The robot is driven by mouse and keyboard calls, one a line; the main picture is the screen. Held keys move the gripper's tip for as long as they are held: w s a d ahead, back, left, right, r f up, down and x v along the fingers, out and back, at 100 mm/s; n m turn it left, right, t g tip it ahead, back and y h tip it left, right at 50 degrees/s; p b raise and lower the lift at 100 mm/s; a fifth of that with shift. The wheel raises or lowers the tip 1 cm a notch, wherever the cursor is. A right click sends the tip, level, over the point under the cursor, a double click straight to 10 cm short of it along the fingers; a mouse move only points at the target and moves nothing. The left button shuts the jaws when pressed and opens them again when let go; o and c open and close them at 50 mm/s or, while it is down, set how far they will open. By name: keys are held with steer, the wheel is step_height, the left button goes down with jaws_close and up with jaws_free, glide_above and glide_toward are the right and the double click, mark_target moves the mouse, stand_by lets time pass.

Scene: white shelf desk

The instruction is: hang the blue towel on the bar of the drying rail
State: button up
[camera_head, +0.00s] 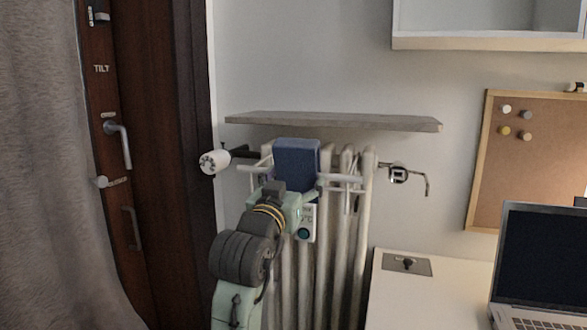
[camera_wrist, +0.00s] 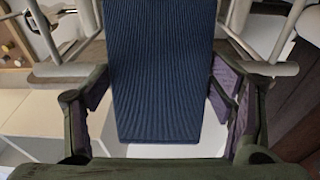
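The blue towel (camera_head: 297,158) is at the drying rail (camera_head: 342,178), in front of the radiator and below the shelf. In the wrist view the ribbed towel (camera_wrist: 160,70) runs down the middle, with its lower edge free. My gripper (camera_head: 290,190) is right at the towel and covers its lower part in the head view. In the wrist view my gripper (camera_wrist: 160,95) has its fingers wide apart, one on each side of the towel, with narrow gaps. Parts of the rail (camera_wrist: 70,70) show left and right of the towel. The contact between towel and bar is hidden.
A grey shelf (camera_head: 335,121) juts out just above the towel. The white radiator (camera_head: 350,240) stands behind. A valve knob (camera_head: 213,161) is at left and a metal lever holder (camera_head: 400,174) at right. A desk (camera_head: 420,295) with a laptop (camera_head: 543,260) stands at lower right.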

steer(key=shift+o, duration=0.6)
steer(key=shift+g+y, duration=0.3)
steer(key=shift+g, duration=0.4)
steer(key=f, duration=0.1)
steer(key=w+f, duration=0.1)
steer(key=f, duration=0.3)
steer(key=shift+w+d, duration=0.1)
steer(key=shift+w, duration=0.2)
steer(key=shift+o, duration=0.6)
steer(key=shift+w, duration=0.15)
steer(key=shift+o, duration=0.6)
steer(key=shift+r, duration=0.35)
steer(key=shift+s+r, duration=0.1)
steer(key=shift+s, duration=0.15)
